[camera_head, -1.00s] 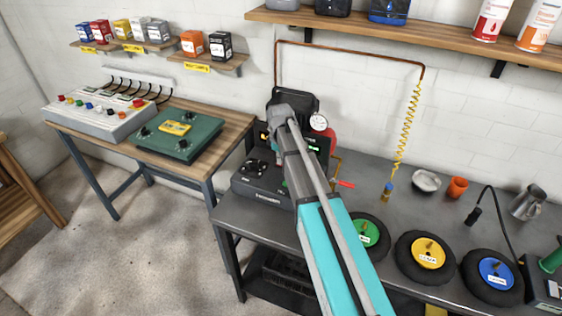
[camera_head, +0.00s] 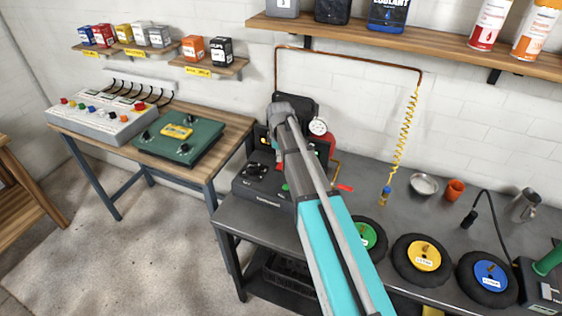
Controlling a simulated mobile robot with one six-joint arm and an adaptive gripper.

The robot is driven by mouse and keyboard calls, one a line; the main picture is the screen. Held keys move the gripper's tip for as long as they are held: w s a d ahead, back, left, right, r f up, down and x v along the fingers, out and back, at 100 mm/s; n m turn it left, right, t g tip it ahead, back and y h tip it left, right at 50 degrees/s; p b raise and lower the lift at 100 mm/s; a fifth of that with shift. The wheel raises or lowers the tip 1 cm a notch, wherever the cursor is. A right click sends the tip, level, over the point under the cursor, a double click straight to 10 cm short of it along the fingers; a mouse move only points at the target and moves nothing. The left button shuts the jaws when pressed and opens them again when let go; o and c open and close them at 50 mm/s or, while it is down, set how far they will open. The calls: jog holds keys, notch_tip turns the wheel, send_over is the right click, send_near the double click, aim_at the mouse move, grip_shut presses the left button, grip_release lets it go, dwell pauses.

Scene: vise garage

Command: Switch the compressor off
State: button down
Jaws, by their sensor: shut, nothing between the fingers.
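The compressor (camera_head: 262,188) is a dark unit with a black front panel on the left end of the grey workbench. A round white gauge (camera_head: 318,126) and a red rounded part (camera_head: 328,143) show at its right. A small green button (camera_head: 285,187) and a red patch (camera_head: 279,166) show on its front, close to my arm. My arm reaches across the compressor and covers much of it. My gripper (camera_head: 276,143) is only partly visible below the wrist, shut and empty, in front of the panel. Whether it touches a switch is hidden.
A copper pipe (camera_head: 350,55) and a yellow coiled hose (camera_head: 403,135) are on the wall behind. Wheels with green, yellow (camera_head: 424,252) and blue (camera_head: 491,275) hubs line the bench's front right. A wooden table (camera_head: 215,120) with a green case stands left.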

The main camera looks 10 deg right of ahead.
aim_at(280, 167)
jog(key=shift+r+p, duration=1.75)
jog(key=shift+r, duration=0.2)
jog(key=s+d+m, duration=0.1)
jog(key=s+m, duration=1)
jog(key=s, duration=1.2)
jog(key=shift+d, duration=0.35)
jog(key=c, duration=1.4)
grip_release()
